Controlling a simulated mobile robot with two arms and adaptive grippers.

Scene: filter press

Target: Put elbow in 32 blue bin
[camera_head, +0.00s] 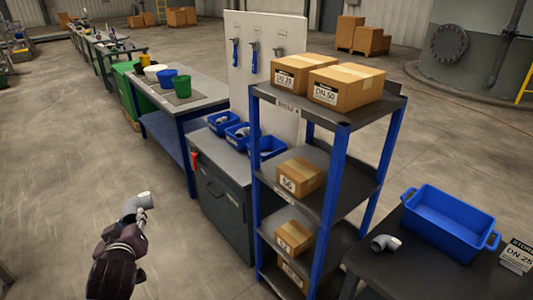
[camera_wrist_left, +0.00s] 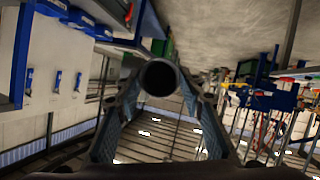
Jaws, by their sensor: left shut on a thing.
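My left gripper (camera_head: 141,217) is shut on a grey pipe elbow (camera_head: 137,203) and holds it up over open floor at the lower left. In the left wrist view the elbow's round dark opening (camera_wrist_left: 159,77) shows between the two fingers. Three small blue bins stand on the grey cabinet: a far one (camera_head: 222,118), a middle one (camera_head: 236,141) and a near one (camera_head: 272,147) partly behind the shelf post. Grey pieces show in at least two. I cannot read a 32 label on them. My right gripper is not in view.
A blue-posted shelf (camera_head: 341,128) with cardboard boxes stands right of the cabinet (camera_head: 222,196). On the right table are a large blue bin (camera_head: 460,243), another grey elbow (camera_head: 385,243) and a DN 25 card (camera_head: 518,255). Floor at left is clear.

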